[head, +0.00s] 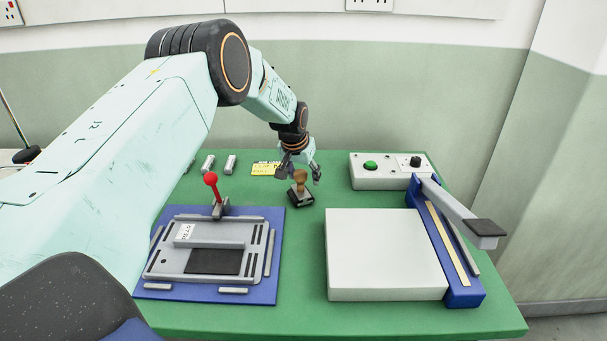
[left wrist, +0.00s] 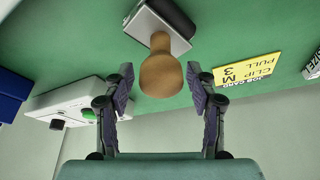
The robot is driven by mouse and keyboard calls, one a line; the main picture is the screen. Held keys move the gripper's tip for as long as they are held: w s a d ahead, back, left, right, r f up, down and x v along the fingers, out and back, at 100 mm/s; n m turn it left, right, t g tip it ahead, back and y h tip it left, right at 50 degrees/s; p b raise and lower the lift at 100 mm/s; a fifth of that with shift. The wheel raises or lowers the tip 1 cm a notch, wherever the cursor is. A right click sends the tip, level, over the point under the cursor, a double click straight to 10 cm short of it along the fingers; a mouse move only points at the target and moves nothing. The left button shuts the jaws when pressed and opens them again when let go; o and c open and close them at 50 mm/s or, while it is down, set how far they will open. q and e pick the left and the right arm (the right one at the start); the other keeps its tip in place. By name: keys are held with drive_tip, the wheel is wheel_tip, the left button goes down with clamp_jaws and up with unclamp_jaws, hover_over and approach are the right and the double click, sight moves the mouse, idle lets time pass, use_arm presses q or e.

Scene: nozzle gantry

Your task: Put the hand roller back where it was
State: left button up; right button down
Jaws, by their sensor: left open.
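A tool with a round wooden handle (head: 300,177) and a dark block base stands upright on the green table; it may be the hand roller, but I cannot see a roller on it. My left gripper (head: 299,173) is just above it, fingers apart, pointing down. In the left wrist view, the wooden handle (left wrist: 160,72) shows between the two open fingers (left wrist: 160,85), with a gap on each side. Its block base (left wrist: 157,24) lies beyond, on the table. My right gripper is not in view.
A blue-based fixture with a red-knobbed lever (head: 211,180) stands left. A white plate with a lever arm (head: 387,254) stands right, a control box (head: 378,171) behind it.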

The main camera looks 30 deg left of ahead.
sight(298, 197)
use_arm(q)
drive_tip(key=shift+s+d+r, duration=0.25)
drive_tip(key=shift+s+r, duration=0.05)
drive_tip(key=shift+r, duration=0.3)
drive_tip(key=shift+r+p, duration=0.3)
drive_tip(key=shift+r, duration=0.05)
drive_tip(key=p+v, duration=0.1)
drive_tip(key=v, duration=1)
drive_tip(key=shift+r, duration=0.35)
drive_tip(key=shift+s+r, duration=0.15)
drive_tip(key=shift+r, duration=0.1)
